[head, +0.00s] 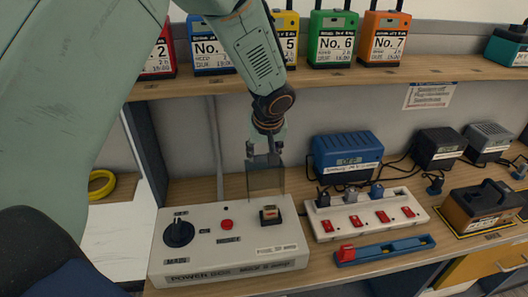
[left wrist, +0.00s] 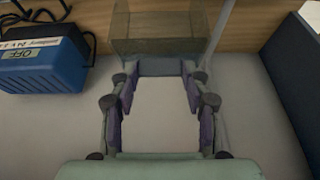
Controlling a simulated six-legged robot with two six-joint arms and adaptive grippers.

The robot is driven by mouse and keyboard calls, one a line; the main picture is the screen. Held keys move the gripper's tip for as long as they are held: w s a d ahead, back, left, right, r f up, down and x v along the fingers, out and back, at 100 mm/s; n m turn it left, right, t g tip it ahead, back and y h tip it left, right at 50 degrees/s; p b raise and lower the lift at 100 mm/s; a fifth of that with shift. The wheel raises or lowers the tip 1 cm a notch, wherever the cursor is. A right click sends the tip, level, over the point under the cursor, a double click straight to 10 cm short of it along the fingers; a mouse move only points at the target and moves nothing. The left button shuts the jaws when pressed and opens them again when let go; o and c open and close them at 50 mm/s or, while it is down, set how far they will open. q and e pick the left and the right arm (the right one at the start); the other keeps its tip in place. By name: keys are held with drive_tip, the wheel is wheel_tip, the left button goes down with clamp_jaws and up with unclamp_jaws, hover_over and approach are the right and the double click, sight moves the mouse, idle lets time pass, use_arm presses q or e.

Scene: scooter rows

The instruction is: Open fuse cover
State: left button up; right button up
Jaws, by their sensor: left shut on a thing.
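The smoky see-through fuse cover (head: 266,182) stands upright at the back of the fuse on the grey power box (head: 200,252). The fuse (head: 270,213), orange-brown in a dark holder, is exposed in front of it. My left gripper (head: 265,150) comes down from above and is shut on the cover's top edge. In the left wrist view, its fingertips (left wrist: 160,74) are on either side of the cover's grey edge, with the clear panel (left wrist: 162,28) beyond. My right gripper is not in view.
The box also carries a black MAIN knob (head: 179,232) and a red button (head: 227,224). A white power strip (head: 365,212) with red switches and a blue charger (head: 346,157) stand to the right. A shelf (head: 300,79) with numbered packs is above. A yellow ring (head: 101,184) is at left.

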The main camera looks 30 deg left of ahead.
use_arm(q)
clamp_jaws()
drive_tip(key=shift+s+d+b, duration=0.15)
drive_tip(key=shift+s+b, duration=0.05)
drive_tip(key=shift+b, duration=0.2)
drive_tip(key=s+d, duration=0.1)
drive_tip(key=s+b, duration=0.1)
drive_tip(key=s+d+b, duration=0.1)
drive_tip(key=shift+s+d+r, duration=0.3)
drive_tip(key=shift+s+d, duration=0.05)
